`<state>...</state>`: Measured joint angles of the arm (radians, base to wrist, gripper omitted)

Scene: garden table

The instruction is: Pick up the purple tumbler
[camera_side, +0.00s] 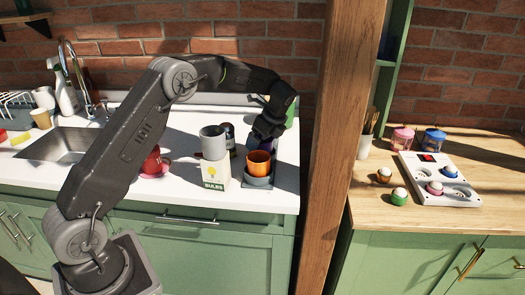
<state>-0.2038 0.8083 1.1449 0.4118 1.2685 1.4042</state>
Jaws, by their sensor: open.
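The purple tumbler (252,143) shows only as a small purple patch on the white counter, behind the orange tumbler. Most of it is hidden by my gripper and the orange tumbler. My gripper (264,134) is open and points down right at the purple patch. I cannot tell whether its fingers are around the tumbler or just above it, or whether they touch it. The orange tumbler (258,163) stands in front of my gripper, in a grey bowl-like piece (258,181).
A grey cup (213,143) stands on a white bulbs box (215,175) left of my gripper, with a dark jar (229,132) behind. A red pot (152,161) is further left. A green object (291,112) and a wooden post (340,130) are close on the right.

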